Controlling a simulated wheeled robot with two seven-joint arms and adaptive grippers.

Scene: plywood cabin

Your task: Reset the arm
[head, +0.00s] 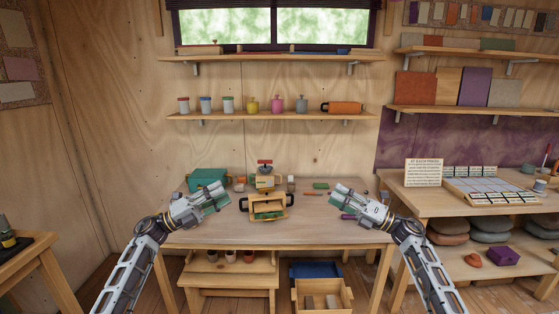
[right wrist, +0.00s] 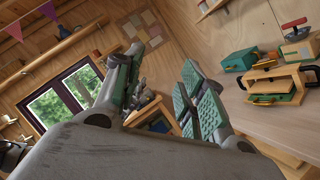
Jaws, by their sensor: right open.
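My left gripper (head: 214,197) is held above the left part of the table (head: 210,236), near a teal box (head: 205,178). Its fingers point inward to the right, and I cannot tell how far apart they are. My right gripper (head: 345,193) is above the right part of the table, with its fingers pointing left. In the right wrist view its green-padded fingers (right wrist: 165,85) stand wide apart with nothing between them. Both arms come up from the bottom of the head view.
A wooden box with black handles (head: 266,207) stands mid-table between the grippers. A small device with a red top (head: 265,174) is behind it. Small items lie right of it. The table's front strip is clear. A side table (head: 450,185) with a tile tray stands right.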

